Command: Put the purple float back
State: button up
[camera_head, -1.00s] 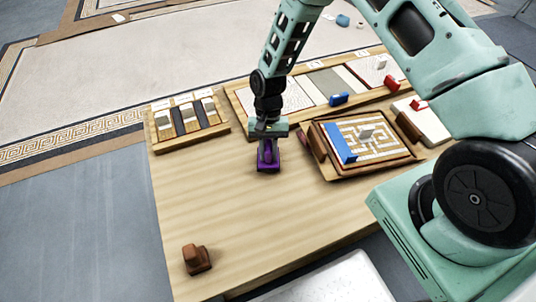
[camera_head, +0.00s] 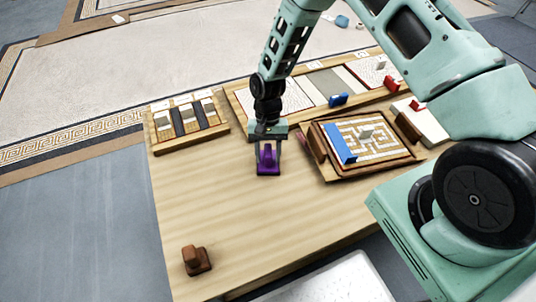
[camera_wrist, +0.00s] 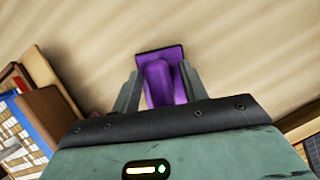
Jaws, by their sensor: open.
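The purple float (camera_head: 267,166) lies on the wooden table left of the framed maze-like panel. In the wrist view, the float (camera_wrist: 173,56) shows a flat plate with a raised rounded handle. My gripper (camera_head: 268,150) is right over it, pointing down. Its fingers (camera_wrist: 158,88) are open, one on each side of the handle, with gaps showing between handle and fingers. The near part of the float is hidden by my gripper body in the wrist view.
The framed mosaic panel (camera_head: 322,168) with a blue float (camera_head: 339,143) stands close to the right of my gripper. A tray of samples (camera_head: 160,144) is at the back left. A brown block with a handle (camera_head: 196,261) sits front left. The table's front middle is clear.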

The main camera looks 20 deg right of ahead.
jog(key=v, duration=1.1)
jog(key=s+a+r+n+t, duration=0.1)
jog(key=s+a+r+n, duration=0.4)
jog(key=r, duration=0.5)
jog(key=s+a+r+n+t, duration=0.1)
jog(key=s+r+n, duration=0.1)
jog(key=s+r, duration=0.2)
jog(key=s+r+n+t, duration=0.1)
jog(key=s+r+n, duration=0.1)
jog(key=s, duration=0.8)
jog(key=s+a+r+n+t+h, duration=0.1)
jog(key=s+r+n, duration=0.2)
jog(key=s+r, duration=0.2)
jog(key=s, duration=0.2)
jog(key=shift+s+a+r+p, duration=0.25)
jog(key=shift+a+r+p, duration=0.05)
jog(key=shift+a+r, duration=0.1)
notch_tip(320, 180, up, 12)
jog(key=p, duration=1.2)
jog(key=shift+r, duration=0.2)
